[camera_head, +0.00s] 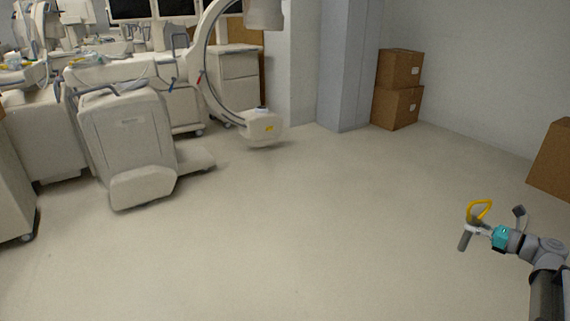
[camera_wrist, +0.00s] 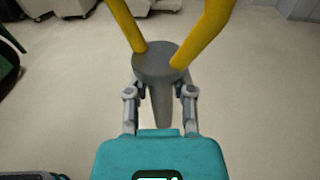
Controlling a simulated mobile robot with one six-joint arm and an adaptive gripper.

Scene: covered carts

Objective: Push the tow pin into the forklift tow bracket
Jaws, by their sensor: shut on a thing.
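My gripper (camera_head: 474,229) is at the lower right of the head view, shut on the tow pin (camera_head: 464,241). The pin is a grey cylinder with a yellow loop handle at its top. It hangs close to upright, slightly tilted, in the air above the floor. In the wrist view, my gripper (camera_wrist: 160,95) has its fingers on either side of the grey pin (camera_wrist: 160,62) just below its wide head, and the yellow handle rises out of the top of the picture. I see no forklift or tow bracket that I can make out in either view.
Pale covered medical carts (camera_head: 127,135) and a C-shaped arm machine (camera_head: 262,127) stand at the left and back. Brown boxes (camera_head: 397,103) are stacked by the wall, and another box (camera_head: 552,160) is at the right edge. The middle floor is clear.

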